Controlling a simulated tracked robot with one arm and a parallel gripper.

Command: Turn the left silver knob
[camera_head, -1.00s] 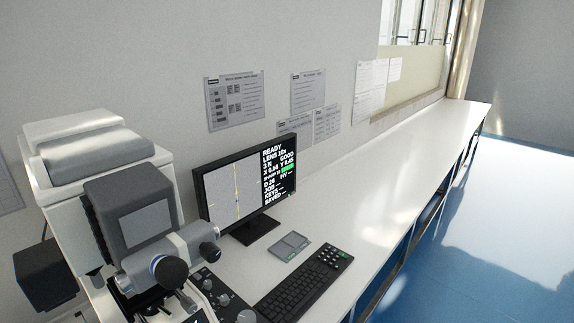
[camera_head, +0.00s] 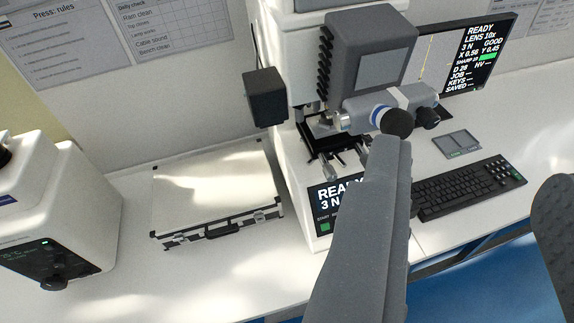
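The hardness tester (camera_head: 290,150) stands at the middle with a grey head (camera_head: 370,50). Small silver knobs (camera_head: 330,172) stick out from the stage below. I cannot tell which silver part is the task's left knob. My gripper (camera_head: 480,165) is open and empty, with its fingers wide apart. The left finger overlaps the tester's front below the eyepiece and hides part of the stage and panel. The right finger is at the right edge.
A silver case (camera_head: 215,190) lies on the white bench left of the tester. Another white machine (camera_head: 60,210) stands at the far left. A keyboard (camera_head: 465,188), a small pad (camera_head: 457,144) and a monitor (camera_head: 485,60) are at the right. Blue floor (camera_head: 470,285) shows beyond the bench edge.

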